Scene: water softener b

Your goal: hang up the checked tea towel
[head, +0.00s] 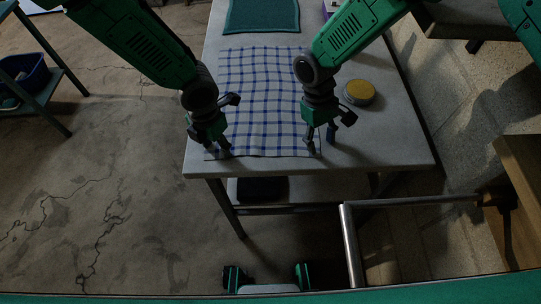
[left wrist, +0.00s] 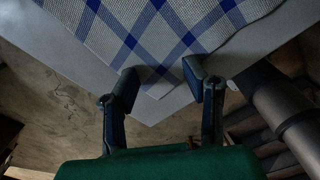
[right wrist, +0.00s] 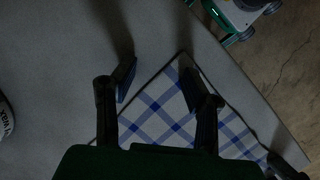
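The blue-and-white checked tea towel (head: 262,95) lies spread flat on the grey table, its near edge close to the table's front edge. My left gripper (head: 222,149) is over its near left corner. In the left wrist view, the left gripper (left wrist: 163,78) has its fingers apart on either side of a towel corner (left wrist: 160,73). My right gripper (head: 321,140) is over the near right corner. In the right wrist view, the right gripper (right wrist: 158,80) is open, with the towel (right wrist: 160,112) reaching between its fingers. I cannot tell whether the fingertips touch the cloth.
A metal rail (head: 412,202) stands in front of the table at right. A yellow-topped tin (head: 359,92) sits on the table (head: 405,145) right of the towel. A green cloth (head: 262,14) lies at the back. A stand with a blue basin (head: 30,78) is far left.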

